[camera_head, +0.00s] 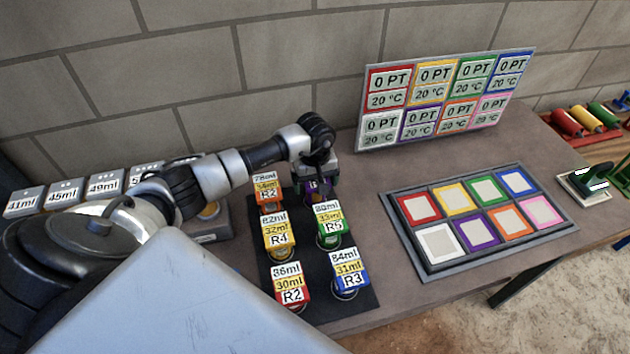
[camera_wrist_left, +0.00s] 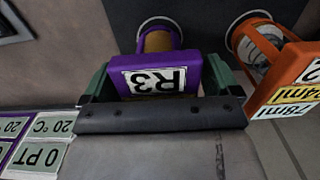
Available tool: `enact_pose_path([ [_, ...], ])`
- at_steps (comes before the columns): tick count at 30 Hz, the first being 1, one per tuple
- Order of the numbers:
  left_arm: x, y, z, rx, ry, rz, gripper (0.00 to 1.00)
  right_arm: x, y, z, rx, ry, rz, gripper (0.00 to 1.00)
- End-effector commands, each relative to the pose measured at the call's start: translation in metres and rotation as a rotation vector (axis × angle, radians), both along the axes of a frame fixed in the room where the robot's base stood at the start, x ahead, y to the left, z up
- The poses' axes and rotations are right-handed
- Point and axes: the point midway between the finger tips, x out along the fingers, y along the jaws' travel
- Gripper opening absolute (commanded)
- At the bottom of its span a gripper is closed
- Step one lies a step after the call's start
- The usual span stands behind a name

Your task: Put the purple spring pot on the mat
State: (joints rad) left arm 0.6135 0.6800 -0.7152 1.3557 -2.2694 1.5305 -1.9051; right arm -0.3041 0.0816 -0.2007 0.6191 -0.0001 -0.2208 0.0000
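The purple spring pot (camera_head: 316,188), labelled R3, stands at the far right corner of the group of pots on a dark mat (camera_head: 315,318). Its purple top also shows in the left wrist view (camera_wrist_left: 165,78). My left gripper (camera_wrist_left: 158,75) has a green finger against each side of that top and looks shut on it. In the head view my left gripper (camera_head: 317,176) hides most of the pot. A grey-framed board with coloured squares (camera_head: 432,271) lies to the right, its purple square (camera_head: 477,231) in the near row. My right gripper is not in view.
An orange pot (camera_head: 268,190) stands close beside the purple one. Yellow (camera_head: 278,236), green (camera_head: 328,228), red (camera_head: 289,287) and blue (camera_head: 347,270) pots stand nearer. A display panel (camera_head: 445,97) stands behind the coloured squares. Bare table lies between the pots and the squares.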

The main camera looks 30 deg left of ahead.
Motion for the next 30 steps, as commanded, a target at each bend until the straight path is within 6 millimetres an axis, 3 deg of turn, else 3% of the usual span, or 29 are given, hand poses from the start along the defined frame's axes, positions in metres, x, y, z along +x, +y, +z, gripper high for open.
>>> enact_pose_path([
  [8, 0.001, 0.0, 0.007, -0.001, -0.002, 0.0, 0.91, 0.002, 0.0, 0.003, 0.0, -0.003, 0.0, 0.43],
  [21, 0.001, 0.001, 0.093, 0.001, -0.005, -0.001, 0.91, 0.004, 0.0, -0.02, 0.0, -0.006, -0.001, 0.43],
  [30, 0.0, 0.0, 0.122, 0.0, 0.0, -0.001, 0.91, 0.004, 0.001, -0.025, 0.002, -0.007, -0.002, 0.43],
])
